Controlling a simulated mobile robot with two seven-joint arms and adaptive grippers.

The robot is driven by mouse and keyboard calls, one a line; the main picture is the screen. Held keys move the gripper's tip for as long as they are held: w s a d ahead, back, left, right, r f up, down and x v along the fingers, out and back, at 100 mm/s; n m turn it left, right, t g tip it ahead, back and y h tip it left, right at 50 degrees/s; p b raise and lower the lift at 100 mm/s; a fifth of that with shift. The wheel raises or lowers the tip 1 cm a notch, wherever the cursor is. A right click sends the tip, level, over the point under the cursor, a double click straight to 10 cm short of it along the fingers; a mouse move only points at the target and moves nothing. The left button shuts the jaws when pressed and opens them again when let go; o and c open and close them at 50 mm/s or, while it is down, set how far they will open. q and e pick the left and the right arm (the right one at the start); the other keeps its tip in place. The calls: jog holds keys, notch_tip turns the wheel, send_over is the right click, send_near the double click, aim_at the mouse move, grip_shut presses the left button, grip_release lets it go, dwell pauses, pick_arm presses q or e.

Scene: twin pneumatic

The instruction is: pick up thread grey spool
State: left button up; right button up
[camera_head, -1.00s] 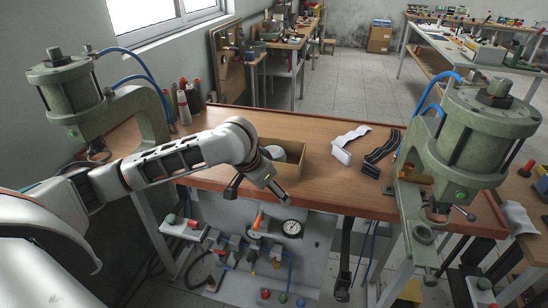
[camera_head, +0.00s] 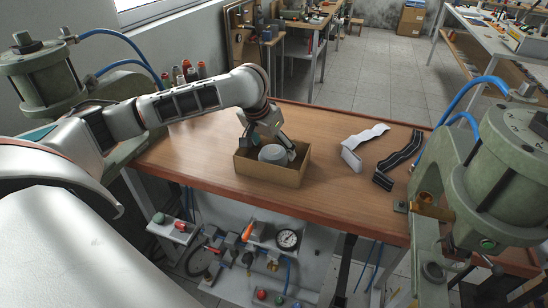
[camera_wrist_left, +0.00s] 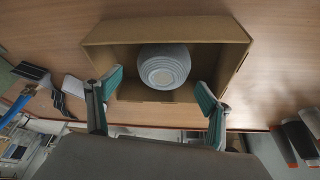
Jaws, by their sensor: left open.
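The grey thread spool (camera_head: 272,154) stands in an open cardboard box (camera_head: 268,177) on the wooden table. In the left wrist view the spool (camera_wrist_left: 164,67) shows as a pale ribbed round body against one side of the box (camera_wrist_left: 110,31). My left gripper (camera_head: 270,137) is over the box, behind and above the spool in the head view. In the left wrist view its two green-padded fingers (camera_wrist_left: 160,100) are spread apart, one to each side of the spool, with nothing between them touching it. My right gripper is not in view.
A green pneumatic press (camera_head: 490,170) stands at the right table edge, another (camera_head: 45,75) at the left. A white strip (camera_head: 362,142) and a black strip (camera_head: 398,160) lie right of the box. Several spools (camera_head: 184,75) stand at the back left. The table (camera_head: 325,185) is clear around the box.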

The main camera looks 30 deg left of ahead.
aim_at(272, 151)
pick_arm(q)
jog(key=x, duration=0.4)
jog(key=shift+s+a, duration=0.25)
jog(key=shift+s, duration=0.05)
jog(key=shift+w+f, duration=0.3)
jog(key=shift+f, duration=0.35)
jog(key=c, duration=1.3)
jog(key=shift+r, duration=0.1)
